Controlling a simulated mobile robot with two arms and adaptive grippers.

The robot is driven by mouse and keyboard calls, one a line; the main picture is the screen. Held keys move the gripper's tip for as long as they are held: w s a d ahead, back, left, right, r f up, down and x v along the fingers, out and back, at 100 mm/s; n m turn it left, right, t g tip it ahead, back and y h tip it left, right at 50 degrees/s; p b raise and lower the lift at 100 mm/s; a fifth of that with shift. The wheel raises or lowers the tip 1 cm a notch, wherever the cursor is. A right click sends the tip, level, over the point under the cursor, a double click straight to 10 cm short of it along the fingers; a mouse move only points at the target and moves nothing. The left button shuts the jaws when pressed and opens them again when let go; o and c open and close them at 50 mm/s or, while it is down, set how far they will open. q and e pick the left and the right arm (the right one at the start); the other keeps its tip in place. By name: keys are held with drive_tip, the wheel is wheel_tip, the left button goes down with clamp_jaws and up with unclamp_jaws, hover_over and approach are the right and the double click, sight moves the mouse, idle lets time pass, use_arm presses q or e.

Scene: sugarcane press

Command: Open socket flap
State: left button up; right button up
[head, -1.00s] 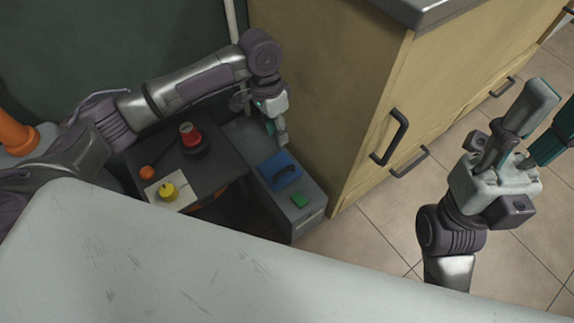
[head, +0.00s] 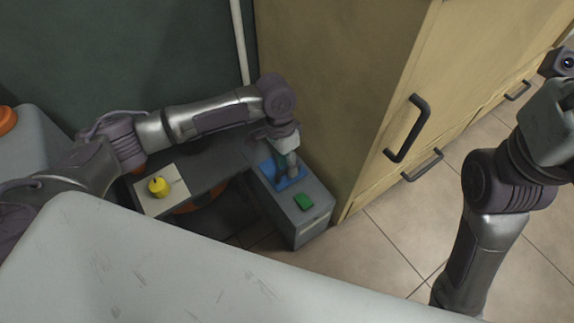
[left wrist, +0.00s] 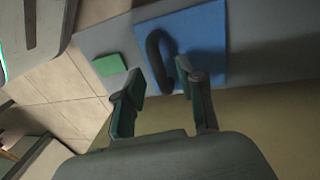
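The blue socket flap (head: 267,170) lies flat on top of a grey box (head: 312,222) beside the wooden cabinet. In the left wrist view the blue flap (left wrist: 205,40) carries a dark curved handle (left wrist: 158,58). My left gripper (head: 288,170) points down over the flap and hides much of it in the head view. In the left wrist view its fingers (left wrist: 162,86) are apart, with the handle's near end showing in the gap between them. I cannot tell whether they touch it. My right gripper (head: 556,118) is cut off at the right edge, its fingers out of frame.
A green button (head: 303,201) sits on the box near the flap. A yellow object (head: 158,186) rests on a pale sheet on the low dark table. The wooden cabinet (head: 335,80) stands close behind the box. A pale scratched surface (head: 150,260) fills the foreground.

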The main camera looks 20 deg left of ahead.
use_arm(q)
clamp_jaws()
idle(0.3)
